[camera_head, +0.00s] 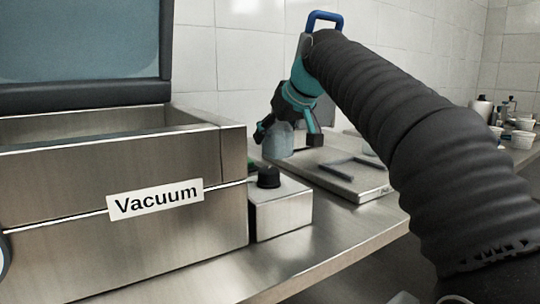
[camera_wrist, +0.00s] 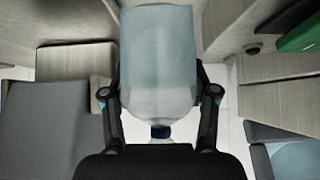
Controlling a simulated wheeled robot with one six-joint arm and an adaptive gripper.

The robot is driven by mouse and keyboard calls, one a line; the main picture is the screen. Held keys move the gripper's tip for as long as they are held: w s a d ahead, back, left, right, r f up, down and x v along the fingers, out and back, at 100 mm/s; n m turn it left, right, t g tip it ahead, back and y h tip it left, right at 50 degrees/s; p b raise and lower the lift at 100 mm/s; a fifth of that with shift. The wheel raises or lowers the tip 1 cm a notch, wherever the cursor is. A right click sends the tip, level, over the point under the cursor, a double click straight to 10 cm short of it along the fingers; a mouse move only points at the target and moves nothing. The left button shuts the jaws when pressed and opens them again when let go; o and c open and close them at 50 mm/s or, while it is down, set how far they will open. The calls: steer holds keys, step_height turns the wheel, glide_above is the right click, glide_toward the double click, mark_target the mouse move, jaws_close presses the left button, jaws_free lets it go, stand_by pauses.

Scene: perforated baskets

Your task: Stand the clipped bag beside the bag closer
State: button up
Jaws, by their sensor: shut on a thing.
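My gripper (camera_head: 287,130) is shut on a pale blue, translucent bag (camera_head: 278,141), held above the steel counter behind the knob box. In the wrist view the bag (camera_wrist: 158,65) fills the space between the two fingers of my gripper (camera_wrist: 160,93). A flat steel unit (camera_head: 372,187) with a dark angled bracket lies to the right of the bag. A small steel box (camera_head: 285,214) with a black knob stands in front. I cannot tell which of these is the bag closer.
A large steel box labelled Vacuum (camera_head: 70,185) with a raised dark lid (camera_head: 85,45) takes up the left. A green thing shows in the wrist view (camera_wrist: 300,33). Bowls and bottles (camera_head: 515,125) stand far right. The front counter strip (camera_head: 330,255) is clear.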

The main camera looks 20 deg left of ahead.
mark_target(286, 128)
steer(key=shift+w+a+f, duration=0.5)
steer(key=shift+w+a, duration=0.05)
steer(key=shift+a, duration=0.2)
steer(key=shift+w+f, duration=0.1)
steer(key=shift+f, duration=0.15)
steer(key=shift+f+b, duration=0.8)
steer(key=shift+f, duration=1)
steer(key=shift+f, duration=0.1)
steer(key=o, duration=1.4)
steer(key=shift+r, duration=0.2)
steer(key=p+v, duration=0.1)
steer(key=v, duration=1.1)
